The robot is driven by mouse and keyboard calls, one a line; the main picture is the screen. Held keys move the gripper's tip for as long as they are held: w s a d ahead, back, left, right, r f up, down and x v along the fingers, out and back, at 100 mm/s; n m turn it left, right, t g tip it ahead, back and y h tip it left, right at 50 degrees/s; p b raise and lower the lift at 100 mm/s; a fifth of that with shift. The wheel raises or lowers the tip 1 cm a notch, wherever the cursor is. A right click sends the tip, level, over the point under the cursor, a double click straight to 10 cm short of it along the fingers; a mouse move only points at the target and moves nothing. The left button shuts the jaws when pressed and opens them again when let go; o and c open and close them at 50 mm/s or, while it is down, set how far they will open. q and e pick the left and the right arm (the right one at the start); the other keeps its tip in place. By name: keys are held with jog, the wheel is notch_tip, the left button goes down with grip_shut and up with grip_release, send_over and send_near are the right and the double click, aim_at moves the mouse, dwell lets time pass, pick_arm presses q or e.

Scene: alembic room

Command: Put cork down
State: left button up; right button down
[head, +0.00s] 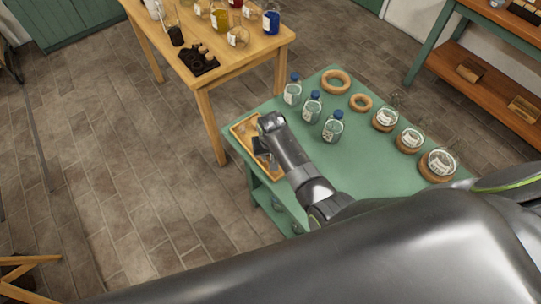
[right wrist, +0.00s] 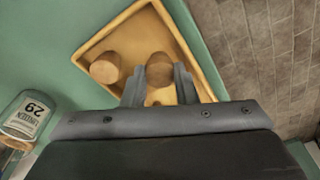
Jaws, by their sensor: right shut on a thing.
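A wooden tray (head: 239,128) lies at the left edge of the green table; it also fills the upper middle of the right wrist view (right wrist: 88,48). My right gripper (head: 262,148) is over the tray, pointing down. In the right wrist view its fingers (right wrist: 159,86) are shut on a brown cork (right wrist: 159,68), which is over the tray's inside. I cannot tell whether this cork touches the tray floor. A second cork (right wrist: 105,67) stands in the tray to the left of the held one, apart from it. My left gripper is not in view.
The green table (head: 365,170) holds several blue-capped bottles (head: 312,106), two cork rings (head: 336,72) and round flasks (head: 409,138) on rings. A labelled bottle (right wrist: 27,115) is left of the gripper. A wooden table (head: 262,42) with glassware stands behind.

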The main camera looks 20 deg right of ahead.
jog(key=shift+f, duration=0.65)
jog(key=shift+f, duration=0.1)
jog(key=c, duration=1.1)
grip_release()
jog(key=shift+c, duration=0.2)
notch_tip(320, 180, up, 12)
jog(key=s, duration=0.1)
jog(key=shift+s, duration=0.2)
jog(key=shift+a, duration=0.15)
